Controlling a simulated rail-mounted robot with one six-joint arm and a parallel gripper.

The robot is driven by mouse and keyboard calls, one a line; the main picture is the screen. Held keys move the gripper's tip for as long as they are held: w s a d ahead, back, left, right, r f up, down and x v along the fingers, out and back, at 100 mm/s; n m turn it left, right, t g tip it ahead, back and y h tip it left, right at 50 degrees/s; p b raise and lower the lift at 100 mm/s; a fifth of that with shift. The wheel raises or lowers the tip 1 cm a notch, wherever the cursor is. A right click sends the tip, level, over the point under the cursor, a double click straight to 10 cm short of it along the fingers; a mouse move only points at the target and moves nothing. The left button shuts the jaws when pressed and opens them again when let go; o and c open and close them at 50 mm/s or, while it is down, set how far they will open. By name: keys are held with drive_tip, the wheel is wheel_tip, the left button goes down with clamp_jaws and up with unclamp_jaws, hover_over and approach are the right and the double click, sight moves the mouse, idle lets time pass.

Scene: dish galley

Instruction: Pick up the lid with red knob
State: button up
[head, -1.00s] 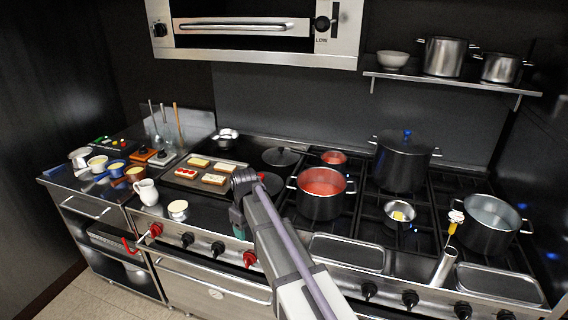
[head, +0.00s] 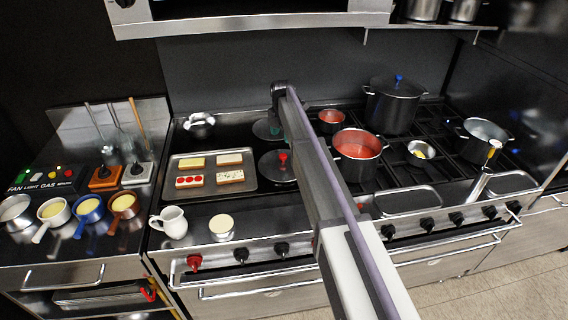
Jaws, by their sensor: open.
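The lid with the red knob (head: 283,172) is dark and round. It lies flat on the dark stove surface, just right of the tray of toasts. Its red knob points up, and my arm passes close along its right side. My gripper (head: 276,112) is behind that lid, over a second dark lid (head: 263,129), and is apart from the red knob. The gripper is open, but its fingers are small and partly hidden by my own arm. The second lid's knob is hidden.
A tray (head: 210,191) of toasts lies left of the lid. A red-filled pot (head: 358,153) and a small red pan (head: 331,120) stand to the right. A tall pot with a blue-knobbed lid (head: 393,101) stands behind. A white jug (head: 172,222) and cream bowl (head: 222,227) stand in front.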

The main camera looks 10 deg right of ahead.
sight(283, 155)
wheel_tip(283, 155, down, 11)
drive_tip(key=n+b, duration=0.2)
drive_tip(key=b, duration=0.9)
drive_tip(key=shift+s+d+f, duration=0.15)
drive_tip(key=shift+r, duration=0.3)
drive_tip(key=c, duration=1.2)
